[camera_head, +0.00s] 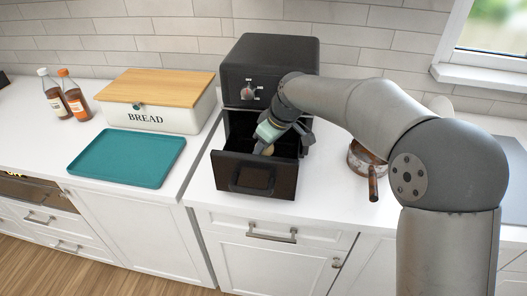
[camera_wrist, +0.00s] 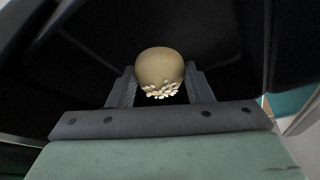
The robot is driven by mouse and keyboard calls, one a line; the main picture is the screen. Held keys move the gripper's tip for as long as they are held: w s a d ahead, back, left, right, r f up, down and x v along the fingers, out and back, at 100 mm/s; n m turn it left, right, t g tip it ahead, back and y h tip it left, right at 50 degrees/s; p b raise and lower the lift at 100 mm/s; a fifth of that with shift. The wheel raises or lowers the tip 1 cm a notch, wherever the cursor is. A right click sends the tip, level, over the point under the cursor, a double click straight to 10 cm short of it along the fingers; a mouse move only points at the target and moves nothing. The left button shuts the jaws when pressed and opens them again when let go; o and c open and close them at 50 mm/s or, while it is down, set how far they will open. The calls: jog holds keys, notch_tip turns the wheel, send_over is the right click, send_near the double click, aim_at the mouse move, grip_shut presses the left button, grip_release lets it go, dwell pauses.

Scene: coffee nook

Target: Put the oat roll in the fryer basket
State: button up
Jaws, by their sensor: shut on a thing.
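The black air fryer (camera_head: 269,62) stands on the counter with its basket (camera_head: 254,177) pulled open at the front. My gripper (camera_head: 267,148) reaches down into the open basket. In the wrist view my gripper (camera_wrist: 160,88) is shut on the oat roll (camera_wrist: 159,68), a tan round roll with pale oats on its near side. The roll sits between the two fingers with the dark basket interior around it. In the head view only a small tan part of the roll (camera_head: 268,150) shows. I cannot tell whether the roll touches the basket floor.
A teal tray (camera_head: 127,158) lies empty on the left counter, in front of a bread box (camera_head: 158,100) with a wooden lid. Two bottles (camera_head: 64,94) stand at the far left. A pan (camera_head: 366,160) sits right of the fryer, close to my arm.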

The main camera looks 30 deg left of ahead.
aim_at(263, 153)
jog(key=x, duration=0.3)
jog(key=shift+s+d+f, duration=0.15)
jog(key=shift+d+f, duration=0.1)
jog(key=shift+f, duration=0.25)
jog(key=shift+f, duration=0.1)
jog(key=shift+f, duration=0.15)
jog(key=o, duration=1)
jog(key=b+v, duration=0.1)
jog(key=v, duration=1.1)
jog(key=shift+r, duration=0.25)
